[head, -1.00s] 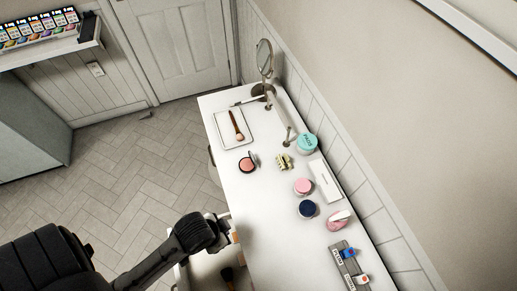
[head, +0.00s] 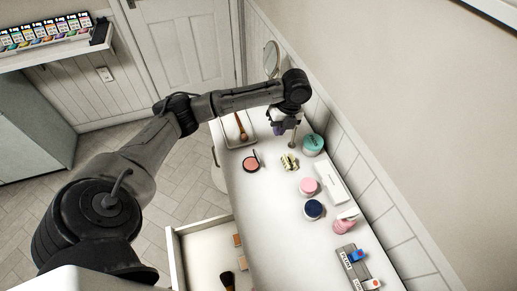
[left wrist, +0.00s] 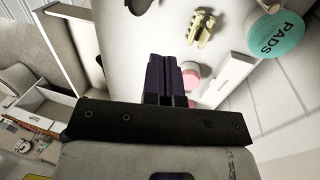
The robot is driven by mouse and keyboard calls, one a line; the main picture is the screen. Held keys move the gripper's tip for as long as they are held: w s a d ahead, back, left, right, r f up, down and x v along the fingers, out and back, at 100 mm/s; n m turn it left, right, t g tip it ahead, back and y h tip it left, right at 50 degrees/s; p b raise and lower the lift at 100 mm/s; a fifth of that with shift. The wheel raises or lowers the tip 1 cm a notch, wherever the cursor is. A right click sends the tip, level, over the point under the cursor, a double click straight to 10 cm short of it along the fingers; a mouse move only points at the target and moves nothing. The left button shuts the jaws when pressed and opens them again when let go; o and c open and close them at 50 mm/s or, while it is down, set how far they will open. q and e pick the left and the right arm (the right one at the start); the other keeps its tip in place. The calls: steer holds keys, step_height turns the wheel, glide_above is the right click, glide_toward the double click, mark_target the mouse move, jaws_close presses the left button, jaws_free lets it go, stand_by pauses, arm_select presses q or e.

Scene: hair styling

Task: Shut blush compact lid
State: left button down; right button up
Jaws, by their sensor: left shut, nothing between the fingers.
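The blush compact (head: 251,165) lies on the white table, left of the middle. Its pink pan shows, and its lid (head: 257,155) stands up at the pan's right side, so the compact is open. My left gripper (head: 279,129) hangs above the table behind and to the right of the compact, apart from it. Its dark purple fingers (left wrist: 168,75) are shut together with nothing between them in the left wrist view. A dark round thing, perhaps the compact (left wrist: 138,4), is cut off at that view's top edge. My right gripper is not in view.
A hair clip (head: 289,162) lies just right of the compact. A teal jar (head: 313,144), pink jar (head: 309,186) and navy jar (head: 314,209) stand further right. A tray with a brush (head: 241,127) lies behind. An open drawer (head: 205,246) juts out at the front left.

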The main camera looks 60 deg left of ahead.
arm_select(q)
steer(key=a, duration=0.2)
steer(key=p, duration=0.3)
glide_toward(256, 155)
step_height(256, 155, down, 5)
steer(key=w, duration=0.3)
steer(key=shift+s+a+f+p, duration=0.2)
steer(key=shift+s, duration=0.45)
steer(key=shift+s+a+f+p, duration=0.15)
steer(key=shift+s+f, duration=0.05)
steer(key=shift+s, duration=0.45)
steer(key=shift+s+a+f+p, duration=0.2)
steer(key=shift+s, duration=0.45)
